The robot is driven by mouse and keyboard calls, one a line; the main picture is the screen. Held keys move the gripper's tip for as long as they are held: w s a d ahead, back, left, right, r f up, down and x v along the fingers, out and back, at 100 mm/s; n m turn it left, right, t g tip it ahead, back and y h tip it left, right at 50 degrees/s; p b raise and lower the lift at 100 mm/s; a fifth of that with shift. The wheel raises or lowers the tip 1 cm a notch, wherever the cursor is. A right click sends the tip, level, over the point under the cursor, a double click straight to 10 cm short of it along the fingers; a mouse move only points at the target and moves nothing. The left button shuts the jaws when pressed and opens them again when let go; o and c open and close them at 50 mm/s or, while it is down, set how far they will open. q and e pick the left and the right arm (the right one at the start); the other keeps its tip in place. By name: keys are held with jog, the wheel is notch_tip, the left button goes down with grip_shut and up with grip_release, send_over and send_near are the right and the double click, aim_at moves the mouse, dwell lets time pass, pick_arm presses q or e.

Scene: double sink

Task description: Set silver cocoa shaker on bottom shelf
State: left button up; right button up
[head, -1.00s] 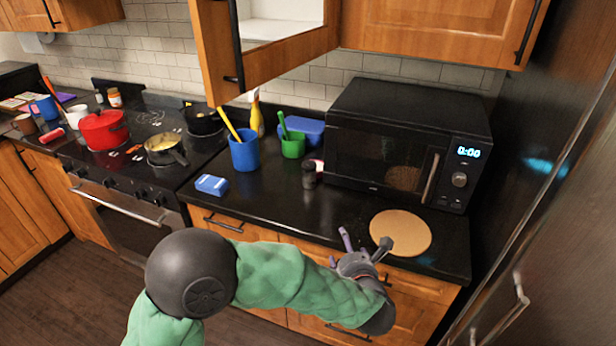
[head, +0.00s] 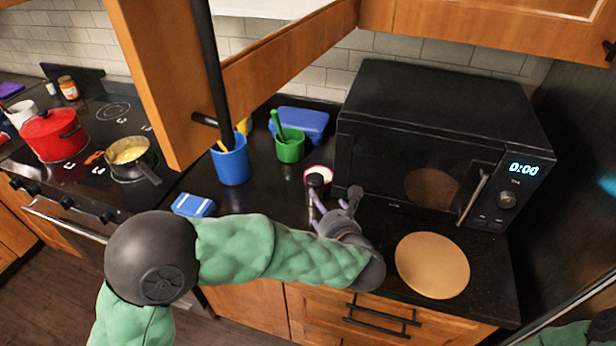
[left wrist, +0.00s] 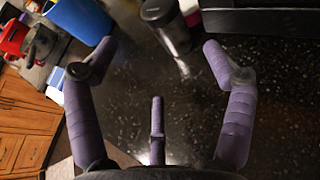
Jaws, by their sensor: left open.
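The cocoa shaker (head: 316,182) is a small dark, silvery cylinder standing on the black counter, left of the microwave. It also shows at the top of the left wrist view (left wrist: 168,24). My left gripper (head: 334,200) is open and empty just in front of the shaker, apart from it. In the left wrist view, its purple fingers (left wrist: 165,68) are spread wide, with the shaker beyond them. The upper cabinet's white interior (head: 262,8) shows only as a strip at the top edge, so its bottom shelf is mostly cut off. My right gripper is not in view.
The open cabinet door (head: 150,70) hangs at upper left. The microwave (head: 430,140) stands right of the shaker. A blue cup (head: 230,164), a green cup (head: 290,147) and a pinkish-white round item (head: 319,171) are nearby. A round board (head: 432,266) lies at front right.

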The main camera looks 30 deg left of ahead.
aim_at(313, 207)
pick_arm(q)
jog(key=b+x, duration=0.1)
jog(key=x, duration=0.4)
jog(key=shift+w+a+f, duration=0.1)
jog(key=shift+a, duration=0.1)
jog(key=b+x, duration=0.1)
jog(key=x, duration=0.1)
jog(key=b+x, duration=0.1)
jog(key=x, duration=0.1)
jog(key=shift+w+a+f, duration=0.1)
jog(key=shift+w+f, duration=0.05)
jog(key=shift+f, duration=0.25)
jog(key=shift+w+a, duration=0.2)
jog(key=shift+a, duration=0.05)
jog(key=c, duration=1.1)
